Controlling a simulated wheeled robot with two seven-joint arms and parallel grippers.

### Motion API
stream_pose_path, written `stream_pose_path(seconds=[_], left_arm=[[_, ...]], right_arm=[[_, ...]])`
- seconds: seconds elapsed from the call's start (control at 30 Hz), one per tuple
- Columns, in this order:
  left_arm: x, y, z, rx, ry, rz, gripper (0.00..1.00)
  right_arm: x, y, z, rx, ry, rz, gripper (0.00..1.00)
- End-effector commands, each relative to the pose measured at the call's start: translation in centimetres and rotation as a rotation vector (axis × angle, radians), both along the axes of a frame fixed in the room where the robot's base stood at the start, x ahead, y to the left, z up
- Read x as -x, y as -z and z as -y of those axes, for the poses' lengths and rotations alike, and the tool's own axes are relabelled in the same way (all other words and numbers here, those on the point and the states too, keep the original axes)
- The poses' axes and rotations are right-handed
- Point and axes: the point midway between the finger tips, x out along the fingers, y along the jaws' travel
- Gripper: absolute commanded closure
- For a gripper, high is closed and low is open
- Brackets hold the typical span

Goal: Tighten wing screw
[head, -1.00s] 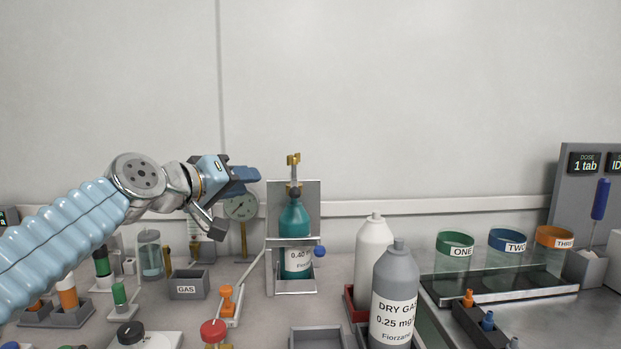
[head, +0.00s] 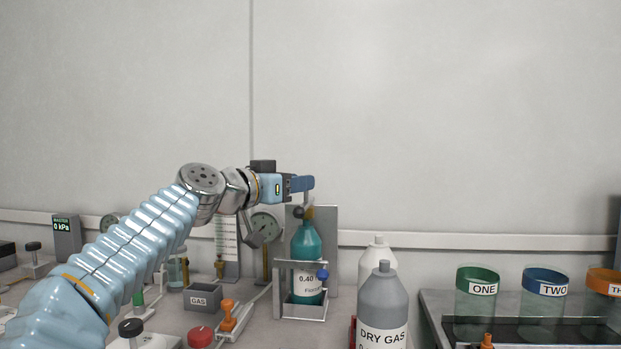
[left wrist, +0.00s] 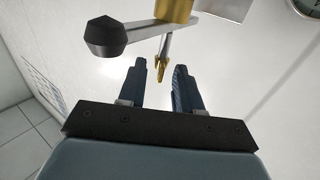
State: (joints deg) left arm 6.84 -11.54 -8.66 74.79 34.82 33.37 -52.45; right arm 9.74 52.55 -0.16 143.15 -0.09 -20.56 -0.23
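A teal bottle (head: 306,240) stands upright in a grey metal holder (head: 326,291). My left gripper reaches in from the left at the height of that fitting. In the left wrist view, the left gripper (left wrist: 157,74) has its two blue-black fingers apart. A thin brass wing-like piece (left wrist: 161,62) shows in the gap near the fingertips, with space seen on both sides. I cannot tell its depth between them. My right gripper is out of view.
A blue knob (head: 322,274) projects from the holder's right. Grey DRY GAS (head: 383,305) and white (head: 377,255) bottles stand at right. A black-knobbed rod (left wrist: 108,37) shows near the fingers.

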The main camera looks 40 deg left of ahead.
Motion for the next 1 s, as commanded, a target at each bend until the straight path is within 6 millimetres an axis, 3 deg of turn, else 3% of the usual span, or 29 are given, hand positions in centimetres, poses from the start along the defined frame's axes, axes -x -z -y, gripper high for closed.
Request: stream_pose_path(seconds=[0.1, 0.23, 0.6, 0.63, 0.83, 1.0], left_arm=[[-2.3, -0.1, 0.1, 0.001, 0.0, -0.002, 0.66], [-3.8, -0.1, 0.2, 0.001, 0.0, -0.001, 0.66], [-4.5, 0.0, 0.2, 0.001, -0.001, 0.001, 0.66], [-4.5, 0.0, 0.2, 0.001, -0.001, 0.001, 0.68], [-4.5, 0.0, 0.2, 0.001, -0.001, 0.001, 0.98], [-4.5, 0.1, 0.2, 0.002, 0.006, 0.0, 1.0]], right_arm=[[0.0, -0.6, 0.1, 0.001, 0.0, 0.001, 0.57], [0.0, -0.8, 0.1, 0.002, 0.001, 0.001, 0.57], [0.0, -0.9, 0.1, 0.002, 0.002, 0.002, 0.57], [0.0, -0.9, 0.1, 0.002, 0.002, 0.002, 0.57], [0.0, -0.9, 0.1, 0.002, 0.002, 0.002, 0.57], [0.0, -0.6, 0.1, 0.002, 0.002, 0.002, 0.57]])
